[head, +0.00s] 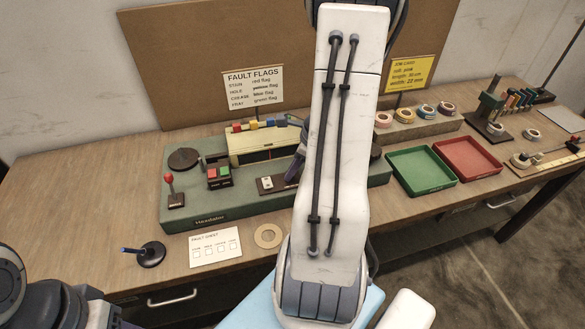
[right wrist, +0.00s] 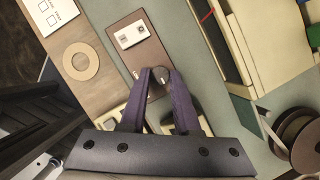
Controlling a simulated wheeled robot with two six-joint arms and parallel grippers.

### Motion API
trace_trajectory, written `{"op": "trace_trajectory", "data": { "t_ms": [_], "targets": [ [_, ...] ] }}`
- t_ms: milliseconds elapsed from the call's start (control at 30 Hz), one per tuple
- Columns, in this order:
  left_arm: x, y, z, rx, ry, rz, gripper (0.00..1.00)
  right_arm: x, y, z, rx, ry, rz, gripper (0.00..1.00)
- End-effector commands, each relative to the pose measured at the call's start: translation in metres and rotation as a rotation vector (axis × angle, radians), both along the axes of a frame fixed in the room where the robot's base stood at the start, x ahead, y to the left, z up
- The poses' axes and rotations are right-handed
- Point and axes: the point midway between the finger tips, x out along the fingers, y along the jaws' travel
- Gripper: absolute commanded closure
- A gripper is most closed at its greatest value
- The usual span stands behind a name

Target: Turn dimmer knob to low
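The dimmer knob (right wrist: 159,77) is a small dark round knob on a brown panel (right wrist: 153,52), seen in the right wrist view. My right gripper (right wrist: 160,76) has its two dark purple fingers on either side of the knob, closed against it as far as I can see. In the head view a purple finger of my right gripper (head: 294,168) shows beside my white forearm, which hides the knob. The brown panel (head: 281,184) with a white switch plate (head: 267,183) lies on the green machine base (head: 233,203). My left gripper is out of view; only part of my left arm shows.
A red-knobbed lever (head: 169,180) and a box with red and green buttons (head: 218,175) stand on the base's left. A card (head: 215,248) and a cardboard ring (head: 268,235) lie in front. Green (head: 421,169) and red (head: 467,157) trays are at the right.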

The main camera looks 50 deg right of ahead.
Motion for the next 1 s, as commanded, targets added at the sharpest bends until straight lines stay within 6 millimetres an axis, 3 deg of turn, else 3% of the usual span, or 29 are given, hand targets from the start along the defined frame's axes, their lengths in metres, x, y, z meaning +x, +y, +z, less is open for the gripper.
{"op": "trace_trajectory", "data": {
  "t_ms": [467, 1000],
  "targets": [
    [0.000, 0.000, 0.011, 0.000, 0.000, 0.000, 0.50, 0.001, -0.002, 0.002, 0.001, -0.002, 0.133, 1.00],
    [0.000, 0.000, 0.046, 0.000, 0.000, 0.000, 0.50, 0.005, -0.005, 0.004, 0.002, -0.002, 0.625, 1.00]
  ]
}}
